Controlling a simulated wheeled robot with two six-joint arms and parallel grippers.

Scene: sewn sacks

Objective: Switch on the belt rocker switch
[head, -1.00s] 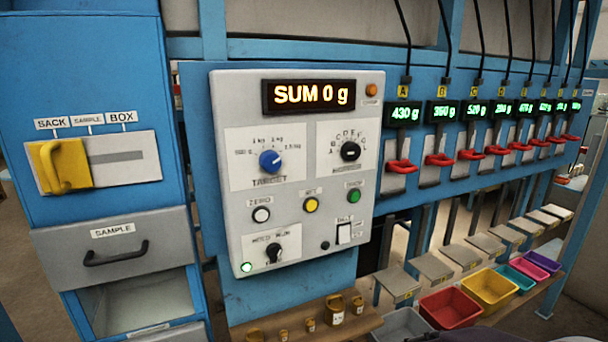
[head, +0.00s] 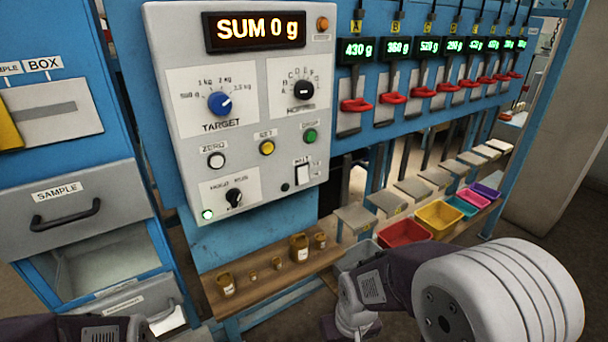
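The belt rocker switch (head: 303,172) is a small white rocker on the lower right of the grey control panel (head: 330,120), under a small label that is hard to read. A small dark round lamp or button sits just left of it. My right arm enters at the lower right, below the panel and apart from it; its gripper's fingers cannot be made out. My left arm shows only as a dark link at the bottom left edge, and its gripper is out of view.
A wooden shelf (head: 263,290) with several small brass weights (head: 299,247) juts out below the panel. Coloured bins, among them a red one (head: 403,233), stand to the right under the hoppers. A sample drawer (head: 75,208) is at the left. The space before the panel is clear.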

